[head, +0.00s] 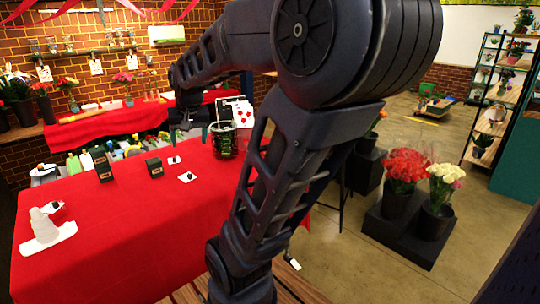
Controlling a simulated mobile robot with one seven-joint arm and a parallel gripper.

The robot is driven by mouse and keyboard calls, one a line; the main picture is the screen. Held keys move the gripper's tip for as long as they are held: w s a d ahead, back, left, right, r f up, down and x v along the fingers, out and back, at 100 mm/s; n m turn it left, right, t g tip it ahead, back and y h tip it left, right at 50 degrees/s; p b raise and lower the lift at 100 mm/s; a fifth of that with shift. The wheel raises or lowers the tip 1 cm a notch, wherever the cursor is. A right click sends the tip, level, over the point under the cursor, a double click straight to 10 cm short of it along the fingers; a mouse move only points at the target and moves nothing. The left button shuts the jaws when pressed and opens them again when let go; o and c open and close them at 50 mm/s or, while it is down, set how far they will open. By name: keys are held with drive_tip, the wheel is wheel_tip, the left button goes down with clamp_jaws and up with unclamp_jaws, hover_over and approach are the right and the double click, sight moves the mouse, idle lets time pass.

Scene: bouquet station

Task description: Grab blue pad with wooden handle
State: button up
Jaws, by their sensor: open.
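I cannot make out a blue pad with a wooden handle in the head view; it may be hidden behind my arm or too small to tell. My gripper (186,138) is small and dark, hanging over the far part of the red-covered table (130,225). It is open, with nothing visible between its fingers.
Two dark boxes (103,164) (153,168) stand on the table. A white object on a white tray (45,232) is at its left. Red and white flowers (406,167) stand in black pots at right. Bottles crowd the far edge.

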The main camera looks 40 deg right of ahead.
drive_tip(key=w+d+f+m+g+h, duration=0.1)
drive_tip(key=w+d+f+m, duration=0.25)
drive_tip(key=w+d, duration=0.55)
drive_tip(key=w+d+f+m+g+h, duration=0.15)
drive_tip(key=w+d+m, duration=0.4)
drive_tip(key=d, duration=0.65)
drive_tip(key=w+d+f+m+g+h, duration=0.1)
drive_tip(key=w+d+f+m, duration=0.15)
drive_tip(key=d+f, duration=0.65)
drive_tip(key=w+d+f+m+g, duration=0.1)
drive_tip(key=d+f+m, duration=0.2)
drive_tip(key=d, duration=1.3)
drive_tip(key=x, duration=1)
drive_tip(key=shift+h, duration=0.25)
drive_tip(key=c, duration=1)
